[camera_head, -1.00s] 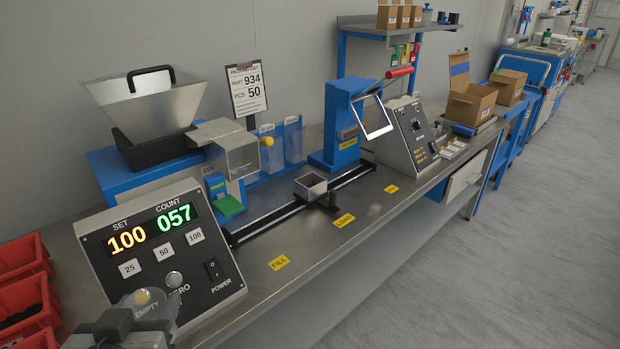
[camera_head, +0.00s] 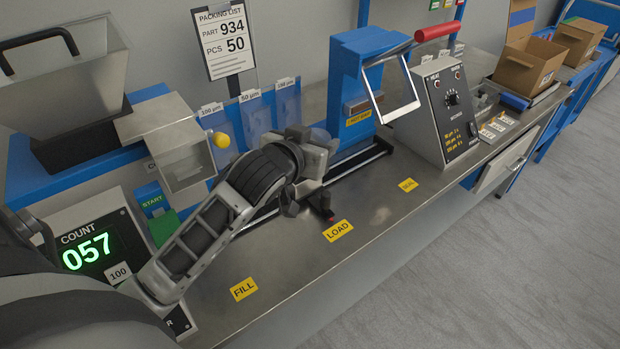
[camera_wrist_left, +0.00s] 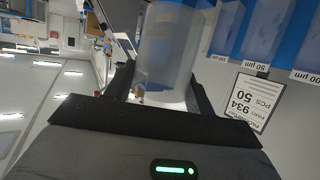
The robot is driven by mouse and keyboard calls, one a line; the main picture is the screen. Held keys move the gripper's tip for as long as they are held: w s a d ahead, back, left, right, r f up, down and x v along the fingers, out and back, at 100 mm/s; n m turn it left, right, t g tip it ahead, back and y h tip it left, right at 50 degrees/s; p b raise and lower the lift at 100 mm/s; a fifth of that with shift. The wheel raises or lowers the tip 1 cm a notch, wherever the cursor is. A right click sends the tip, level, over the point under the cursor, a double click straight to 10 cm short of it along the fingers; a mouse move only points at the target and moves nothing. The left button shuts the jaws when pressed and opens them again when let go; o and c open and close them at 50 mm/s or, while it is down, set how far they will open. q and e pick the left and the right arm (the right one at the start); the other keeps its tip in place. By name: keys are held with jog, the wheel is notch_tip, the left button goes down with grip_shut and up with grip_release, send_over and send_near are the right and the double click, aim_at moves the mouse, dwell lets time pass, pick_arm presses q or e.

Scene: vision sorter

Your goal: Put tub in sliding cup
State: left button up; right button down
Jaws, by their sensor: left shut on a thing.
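My left gripper (camera_head: 314,158) is over the rail by the LOAD label and hides most of the sliding cup. Only the cup's dark carrier (camera_head: 322,204) shows below the fingers. In the left wrist view, the gripper (camera_wrist_left: 160,98) is shut on a clear, round-walled tub (camera_wrist_left: 166,55), held between the two dark fingers. My right gripper is not in view.
The dark slide rail (camera_head: 358,167) runs toward the blue press (camera_head: 354,85) with its red handle (camera_head: 437,31). The hopper and dispenser chute (camera_head: 185,165) stand left. The counter box (camera_head: 85,250) reads 057. The bench front is clear around the yellow labels.

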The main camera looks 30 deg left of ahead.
pick_arm(q)
notch_tip(320, 180, up, 3)
jog(key=n+y, duration=0.1)
send_over(311, 189)
jog(key=a, duration=0.3)
jog(key=shift+w+a+f+b, duration=0.1)
jog(key=shift+f+b, duration=0.05)
jog(key=shift+f, duration=2.75)
jog(key=shift+w+a+f+b, duration=0.1)
jog(key=shift+w+f+b, duration=0.05)
jog(key=shift+f, duration=2.7)
jog(key=shift+w+a+f+b, duration=0.1)
jog(key=shift+f+b, duration=0.05)
jog(key=shift+f, duration=2.75)
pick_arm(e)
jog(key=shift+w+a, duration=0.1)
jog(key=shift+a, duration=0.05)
pick_arm(q)
jog(key=shift+f, duration=0.1)
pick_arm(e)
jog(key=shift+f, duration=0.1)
pick_arm(q)
jog(key=o, duration=1.1)
